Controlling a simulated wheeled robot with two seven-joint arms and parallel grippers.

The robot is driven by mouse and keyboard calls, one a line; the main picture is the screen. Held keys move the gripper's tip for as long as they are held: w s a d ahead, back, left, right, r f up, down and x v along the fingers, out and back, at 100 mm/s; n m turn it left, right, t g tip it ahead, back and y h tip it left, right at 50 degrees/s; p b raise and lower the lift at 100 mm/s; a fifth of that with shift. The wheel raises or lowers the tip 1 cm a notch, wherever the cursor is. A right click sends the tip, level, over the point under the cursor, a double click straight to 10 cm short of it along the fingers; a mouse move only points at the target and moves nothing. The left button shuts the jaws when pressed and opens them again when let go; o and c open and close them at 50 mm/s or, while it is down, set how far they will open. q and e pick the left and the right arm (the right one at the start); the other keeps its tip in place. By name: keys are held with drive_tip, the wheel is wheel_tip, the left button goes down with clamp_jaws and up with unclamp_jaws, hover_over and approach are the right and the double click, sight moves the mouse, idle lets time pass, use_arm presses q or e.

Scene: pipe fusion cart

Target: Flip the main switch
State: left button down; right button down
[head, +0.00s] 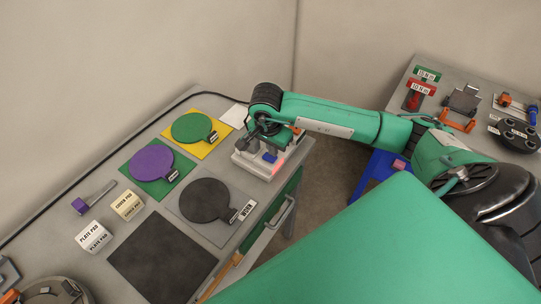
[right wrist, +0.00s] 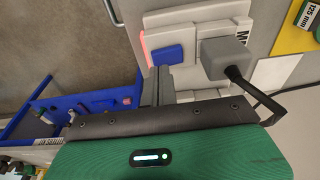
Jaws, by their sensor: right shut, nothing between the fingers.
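The main switch is a blue rocker (head: 269,157) on a white power box (head: 243,164) at the cart's far right corner. In the right wrist view the rocker (right wrist: 167,55) sits left of a grey plug (right wrist: 225,59) with a black cable. A red glow (right wrist: 144,48) shows along the box's edge beside the rocker. My right gripper (head: 270,142) is over the box, shut and empty. In the right wrist view its fingertips (right wrist: 158,71) are right by the rocker's near edge; I cannot tell whether they touch. My left gripper is out of view.
A second table (head: 396,98) with tools stands at the right. A blue bin (head: 371,177) sits below my right arm.

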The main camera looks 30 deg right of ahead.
sight(272, 158)
drive_tip(key=shift+f+b, duration=0.95)
idle(0.9)
drive_tip(key=shift+r, duration=0.1)
drive_tip(key=shift+r+p, duration=0.35)
drive_tip(key=shift+r, duration=0.3)
drive_tip(key=shift+r+p, duration=1.05)
drive_tip(key=shift+r, duration=1.75)
